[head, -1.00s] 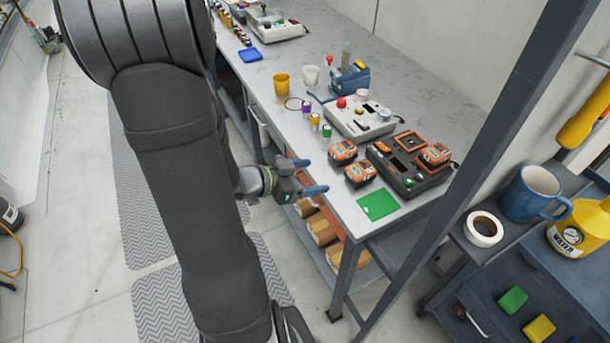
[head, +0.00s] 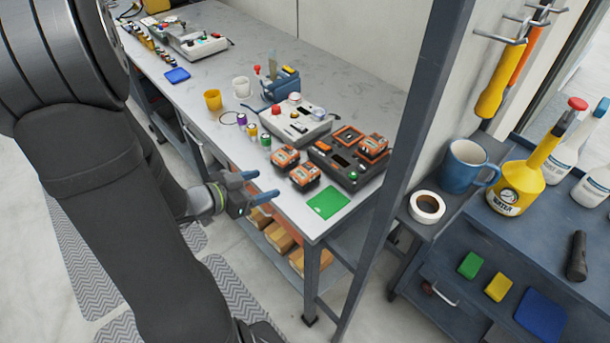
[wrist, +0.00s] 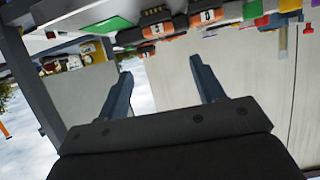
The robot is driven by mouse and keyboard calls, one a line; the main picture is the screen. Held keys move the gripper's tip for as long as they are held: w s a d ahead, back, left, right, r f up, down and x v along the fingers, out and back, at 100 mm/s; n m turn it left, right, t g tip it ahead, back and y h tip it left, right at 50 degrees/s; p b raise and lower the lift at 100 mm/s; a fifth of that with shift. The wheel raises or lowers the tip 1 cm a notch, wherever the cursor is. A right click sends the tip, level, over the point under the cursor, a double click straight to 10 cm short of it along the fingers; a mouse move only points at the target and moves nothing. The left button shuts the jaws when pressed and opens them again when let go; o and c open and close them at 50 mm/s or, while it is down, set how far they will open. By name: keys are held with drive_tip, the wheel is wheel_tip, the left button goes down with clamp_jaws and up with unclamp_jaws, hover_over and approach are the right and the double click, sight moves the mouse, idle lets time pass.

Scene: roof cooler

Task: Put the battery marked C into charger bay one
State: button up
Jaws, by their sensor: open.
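The dark charger (head: 345,172) stands near the right end of the bench. One orange-and-black battery (head: 373,146) sits on it at the back right, and an orange-edged square bay (head: 348,136) beside that looks empty. Two similar batteries, one at the left (head: 285,157) and one nearer (head: 305,175), stand on the bench left of the charger. Their letters are too small to read, so I cannot tell which is C. My gripper (head: 259,186) is open and empty off the bench's front edge, left of the green mat. In the wrist view, batteries (wrist: 158,28) show beyond my open fingers (wrist: 160,70).
A green mat (head: 327,203) lies at the bench's front corner. A pale device with knobs (head: 297,124), small coloured cylinders and cups stand behind the batteries. A grey post (head: 400,150) rises right of the charger. A blue cart with a mug (head: 467,165) stands right.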

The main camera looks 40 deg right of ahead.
sight(300, 174)
drive_tip(key=x, duration=1)
drive_tip(key=shift+d+f, duration=0.2)
drive_tip(key=shift+f, duration=0.05)
drive_tip(key=shift+f+x, duration=0.2)
drive_tip(key=shift+x, duration=2.5)
drive_tip(key=shift+a, duration=0.1)
drive_tip(key=c, duration=1.1)
drive_tip(key=shift+r, duration=0.15)
wheel_tip(300, 174, up, 10)
drive_tip(key=shift+f, duration=0.2)
drive_tip(key=shift+w+r, duration=0.1)
